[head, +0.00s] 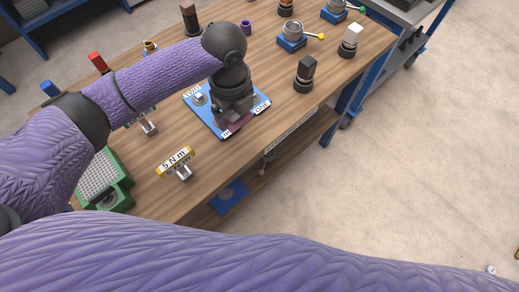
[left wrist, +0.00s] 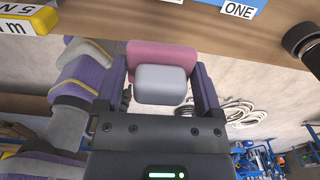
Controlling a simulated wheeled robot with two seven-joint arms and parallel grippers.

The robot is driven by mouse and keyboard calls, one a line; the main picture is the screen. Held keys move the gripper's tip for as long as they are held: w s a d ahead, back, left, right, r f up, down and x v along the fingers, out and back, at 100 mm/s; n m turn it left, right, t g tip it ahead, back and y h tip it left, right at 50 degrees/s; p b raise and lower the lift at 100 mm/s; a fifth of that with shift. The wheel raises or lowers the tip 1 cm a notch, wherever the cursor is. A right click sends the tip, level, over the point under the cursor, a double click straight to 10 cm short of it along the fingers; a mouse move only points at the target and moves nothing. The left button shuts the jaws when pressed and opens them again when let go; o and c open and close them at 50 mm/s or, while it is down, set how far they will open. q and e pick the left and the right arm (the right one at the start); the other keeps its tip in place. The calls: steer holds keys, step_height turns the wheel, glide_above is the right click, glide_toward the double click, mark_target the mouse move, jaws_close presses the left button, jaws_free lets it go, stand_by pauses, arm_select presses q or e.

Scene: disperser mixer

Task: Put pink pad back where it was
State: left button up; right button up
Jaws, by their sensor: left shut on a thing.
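The pink pad (left wrist: 150,48) shows in the left wrist view between the fingers of my left gripper (left wrist: 161,82), with a pale grey block (left wrist: 160,86) in front of it. The gripper is shut on the pad. The board carries labels reading TWO and ONE and a third, partly hidden label. I cannot tell whether the pad touches the board. My right gripper is out of view.
The board is on a wooden table (head: 150,197). A 5 N m sign (head: 176,161) and a green fixture (head: 106,182) stand left of it. A black-topped block (head: 305,73) and blue-based devices (head: 292,38) stand to the right. The table's front edge is close to the board.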

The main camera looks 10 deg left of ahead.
mark_target(240, 142)
arm_select(q)
step_height(240, 142, down, 10)
steer(key=b, duration=0.4)
steer(key=shift+d, duration=0.1)
steer(key=shift+f, duration=0.1)
steer(key=o, duration=0.9)
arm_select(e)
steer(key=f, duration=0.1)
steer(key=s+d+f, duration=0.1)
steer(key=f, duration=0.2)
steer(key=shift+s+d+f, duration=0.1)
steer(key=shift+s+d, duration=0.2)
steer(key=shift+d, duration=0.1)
arm_select(q)
step_height(240, 142, up, 12)
steer(key=p, duration=0.5)
steer(key=shift+f, duration=0.1)
steer(key=shift+r, duration=0.25)
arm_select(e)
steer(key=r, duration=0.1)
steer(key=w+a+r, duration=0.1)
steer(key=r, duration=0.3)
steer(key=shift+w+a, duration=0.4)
